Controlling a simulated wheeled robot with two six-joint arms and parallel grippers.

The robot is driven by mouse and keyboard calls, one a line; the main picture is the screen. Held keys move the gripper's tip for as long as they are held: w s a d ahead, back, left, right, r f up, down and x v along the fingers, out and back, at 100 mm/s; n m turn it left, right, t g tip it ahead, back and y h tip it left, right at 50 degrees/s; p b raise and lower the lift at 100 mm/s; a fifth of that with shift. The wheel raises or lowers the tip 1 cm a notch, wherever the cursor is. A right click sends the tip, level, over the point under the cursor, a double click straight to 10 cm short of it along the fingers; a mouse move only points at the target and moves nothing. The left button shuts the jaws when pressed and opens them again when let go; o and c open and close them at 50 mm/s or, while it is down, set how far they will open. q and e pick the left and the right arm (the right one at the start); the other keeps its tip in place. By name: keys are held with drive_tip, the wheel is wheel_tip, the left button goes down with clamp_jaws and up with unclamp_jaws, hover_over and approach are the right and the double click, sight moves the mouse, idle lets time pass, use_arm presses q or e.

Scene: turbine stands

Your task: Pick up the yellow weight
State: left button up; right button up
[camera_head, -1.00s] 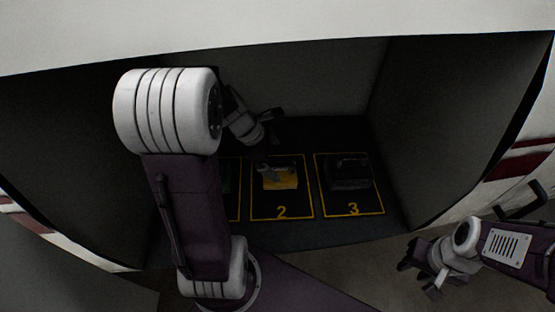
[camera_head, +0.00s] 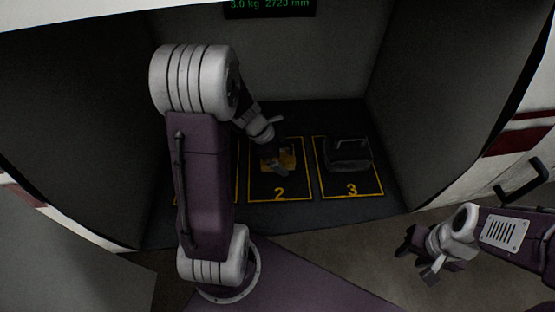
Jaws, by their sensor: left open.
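The yellow weight (camera_head: 291,158) sits in the yellow-outlined square marked 2 on the dark floor of the bay. My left gripper (camera_head: 276,163) is over the weight and hides part of it. It is open, and I cannot tell whether its fingers touch the weight. My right gripper (camera_head: 420,262) hangs outside the bay at the lower right, away from the weight, with its fingers spread apart and nothing between them.
A dark weight with a handle (camera_head: 347,155) stands in square 3, just right of the yellow one. My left arm hides most of square 1. Bay walls close in on both sides. A display (camera_head: 270,6) on the back wall reads 3.0 kg 2720 mm.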

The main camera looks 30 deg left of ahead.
use_arm(q)
drive_tip(key=shift+s+r, duration=0.1)
drive_tip(key=c, duration=2)
drive_tip(key=shift+c, duration=0.2)
